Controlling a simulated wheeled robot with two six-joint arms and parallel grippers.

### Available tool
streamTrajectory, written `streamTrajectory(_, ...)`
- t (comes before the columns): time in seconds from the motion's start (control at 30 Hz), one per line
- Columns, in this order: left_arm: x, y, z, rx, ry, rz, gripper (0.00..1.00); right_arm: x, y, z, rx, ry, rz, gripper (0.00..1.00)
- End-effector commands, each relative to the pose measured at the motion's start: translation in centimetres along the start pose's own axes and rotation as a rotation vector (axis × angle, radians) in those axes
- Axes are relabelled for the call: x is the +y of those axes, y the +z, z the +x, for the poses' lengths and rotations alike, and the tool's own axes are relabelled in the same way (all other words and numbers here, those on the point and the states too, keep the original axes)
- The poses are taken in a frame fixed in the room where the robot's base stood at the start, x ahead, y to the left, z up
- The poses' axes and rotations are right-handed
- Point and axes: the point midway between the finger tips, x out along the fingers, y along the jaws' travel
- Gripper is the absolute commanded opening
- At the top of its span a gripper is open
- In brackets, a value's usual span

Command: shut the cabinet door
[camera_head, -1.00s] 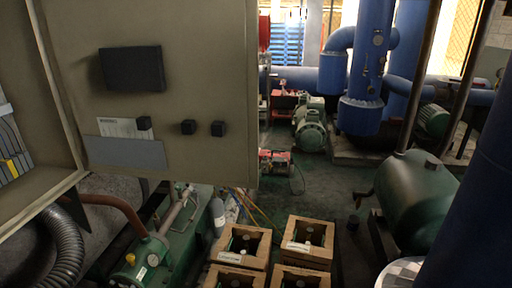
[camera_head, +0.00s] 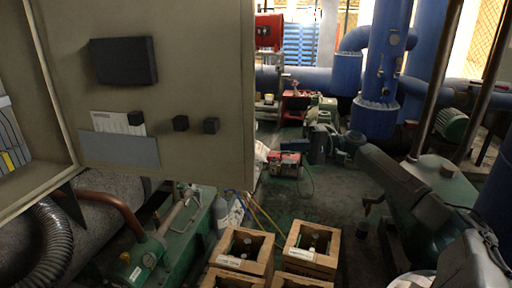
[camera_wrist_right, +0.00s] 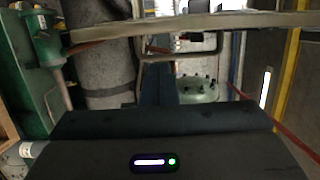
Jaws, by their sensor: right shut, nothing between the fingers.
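The cabinet door (camera_head: 210,75) is a beige panel standing open in the head view, its inner face towards me, with a dark box, a paper pocket and small black knobs on it. The cabinet (camera_head: 35,185) is at the left, with wires showing inside. My right gripper (camera_head: 318,144) is shut and empty, to the right of the door's free edge and apart from it in the picture. In the right wrist view a long beige edge (camera_wrist_right: 190,24) crosses the top; I cannot tell for sure whether it is the door. My left gripper is not in view.
Open wooden crates (camera_head: 306,248) stand on the floor below the door. A green machine (camera_head: 140,262) and a ribbed black hose (camera_head: 52,248) are at lower left. Blue pipes (camera_head: 380,75) and a red machine (camera_head: 285,165) are behind. Some green floor is clear.

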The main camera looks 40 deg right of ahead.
Motion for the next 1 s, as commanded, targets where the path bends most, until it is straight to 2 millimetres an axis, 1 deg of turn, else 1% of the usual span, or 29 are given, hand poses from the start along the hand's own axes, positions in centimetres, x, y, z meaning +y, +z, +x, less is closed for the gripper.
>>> streamTrajectory(0.17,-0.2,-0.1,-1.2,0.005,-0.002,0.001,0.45,-0.4,0.0,1.9,-0.002,-0.007,0.001,0.00)
streamTrajectory(0.27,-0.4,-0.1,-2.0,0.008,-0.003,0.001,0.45,-0.5,0.0,3.5,-0.002,-0.007,0.000,0.00)
streamTrajectory(0.4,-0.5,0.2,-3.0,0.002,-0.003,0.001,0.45,-0.4,0.0,5.9,-0.001,-0.006,0.001,0.00)
streamTrajectory(0.6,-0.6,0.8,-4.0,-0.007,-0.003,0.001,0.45,-0.2,-0.1,8.4,0.001,-0.004,0.001,0.00)
streamTrajectory(0.8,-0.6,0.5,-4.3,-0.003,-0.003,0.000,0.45,0.0,-0.1,9.6,0.002,-0.001,0.000,0.00)
streamTrajectory(1.0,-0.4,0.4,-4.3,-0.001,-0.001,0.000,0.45,0.1,-0.1,9.8,0.003,0.000,0.000,0.00)
